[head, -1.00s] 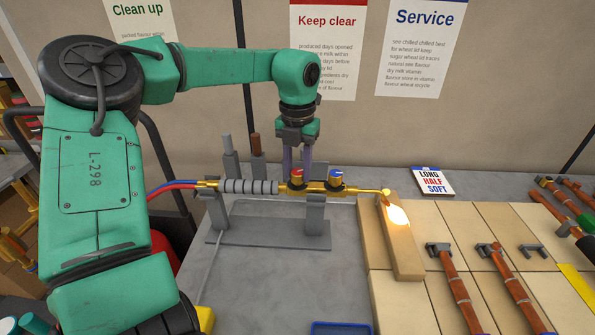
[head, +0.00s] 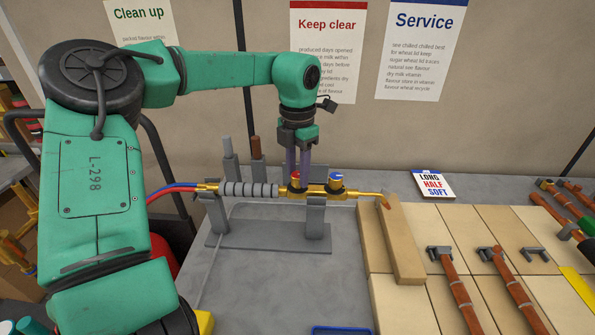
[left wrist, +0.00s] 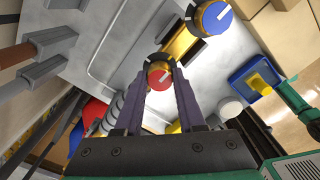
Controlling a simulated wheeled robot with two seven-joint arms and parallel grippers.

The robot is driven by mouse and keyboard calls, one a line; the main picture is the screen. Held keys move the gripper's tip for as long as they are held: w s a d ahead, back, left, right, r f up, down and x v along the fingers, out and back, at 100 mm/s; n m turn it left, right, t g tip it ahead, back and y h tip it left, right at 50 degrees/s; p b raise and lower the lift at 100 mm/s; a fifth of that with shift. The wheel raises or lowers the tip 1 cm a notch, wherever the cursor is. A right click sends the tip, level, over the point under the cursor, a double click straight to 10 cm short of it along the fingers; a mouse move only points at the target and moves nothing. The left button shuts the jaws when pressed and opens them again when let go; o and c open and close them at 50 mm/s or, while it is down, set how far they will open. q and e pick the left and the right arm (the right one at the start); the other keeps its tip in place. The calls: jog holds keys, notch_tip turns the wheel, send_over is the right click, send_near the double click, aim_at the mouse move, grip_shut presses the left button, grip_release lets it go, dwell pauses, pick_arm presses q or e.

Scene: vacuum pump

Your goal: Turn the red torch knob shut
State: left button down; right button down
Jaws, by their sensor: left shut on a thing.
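The brass torch (head: 318,190) lies level on a grey stand (head: 280,234), its nozzle pointing right. Its red knob (head: 295,175) sits on top, with the blue knob (head: 336,178) to its right. My left gripper (head: 298,177) points straight down and is shut on the red knob. In the left wrist view, the red knob (left wrist: 159,76) sits between the two purple fingertips, with a white mark across it. The blue knob (left wrist: 209,18) stands clear of the fingers. No flame shows at the nozzle tip (head: 385,196). My right gripper is not in view.
A tan brick (head: 402,240) lies in front of the nozzle, on paler tiles. Copper pipes (head: 460,295) lie to the right. A small sign (head: 433,184) lies behind. Red and blue hoses (head: 172,188) run left from the torch. The table front of the stand is mostly clear.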

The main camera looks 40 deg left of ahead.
aim_at(298, 174)
pick_arm(q)
jog(key=c, duration=0.5)
grip_release()
notch_tip(298, 174, up, 14)
jog(key=shift+r+b, duration=0.25)
jog(key=shift+b, duration=0.1)
